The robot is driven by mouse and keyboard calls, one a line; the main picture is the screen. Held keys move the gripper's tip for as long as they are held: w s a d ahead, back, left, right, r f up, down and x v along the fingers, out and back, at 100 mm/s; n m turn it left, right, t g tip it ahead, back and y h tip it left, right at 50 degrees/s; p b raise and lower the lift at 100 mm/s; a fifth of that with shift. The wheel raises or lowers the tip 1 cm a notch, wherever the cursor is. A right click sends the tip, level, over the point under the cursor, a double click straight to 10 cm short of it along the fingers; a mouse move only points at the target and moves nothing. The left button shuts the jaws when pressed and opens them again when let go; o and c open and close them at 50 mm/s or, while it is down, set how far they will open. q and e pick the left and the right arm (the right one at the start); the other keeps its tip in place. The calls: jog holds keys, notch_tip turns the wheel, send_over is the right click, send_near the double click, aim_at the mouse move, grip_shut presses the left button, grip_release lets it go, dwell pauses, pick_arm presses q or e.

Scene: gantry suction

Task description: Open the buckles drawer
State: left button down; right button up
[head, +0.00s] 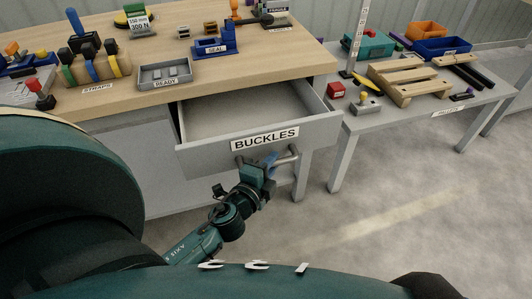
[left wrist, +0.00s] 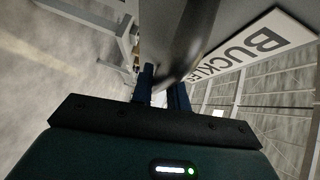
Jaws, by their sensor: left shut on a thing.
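The drawer labelled BUCKLES (head: 300,132) is pulled out from under the wooden workbench, and its grey inside shows empty. Its bar handle (head: 287,158) is on the front, below the label. My left gripper (head: 268,162) is shut on the handle. In the left wrist view the blue fingers (left wrist: 165,92) sit around the dark bar (left wrist: 187,40), with the drawer label (left wrist: 258,42) to the right. My right gripper is not in view.
The workbench top (head: 225,85) holds a READY tray (head: 164,74), a blue SEAL holder (head: 211,48) and a strap rack (head: 97,66). A grey side table (head: 410,108) with a wooden pallet (head: 402,78) stands at right. The floor in front of it is clear.

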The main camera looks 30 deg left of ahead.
pick_arm(q)
jog(key=s+d+b, duration=0.1)
jog(key=s+d, duration=0.3)
jog(key=d, duration=0.1)
jog(key=shift+s, duration=0.25)
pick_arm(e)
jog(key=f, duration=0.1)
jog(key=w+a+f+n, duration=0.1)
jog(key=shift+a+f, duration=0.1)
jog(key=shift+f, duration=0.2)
pick_arm(q)
jog(key=shift+d, duration=0.1)
jog(key=c, duration=1.4)
grip_release()
jog(key=shift+o, duration=0.2)
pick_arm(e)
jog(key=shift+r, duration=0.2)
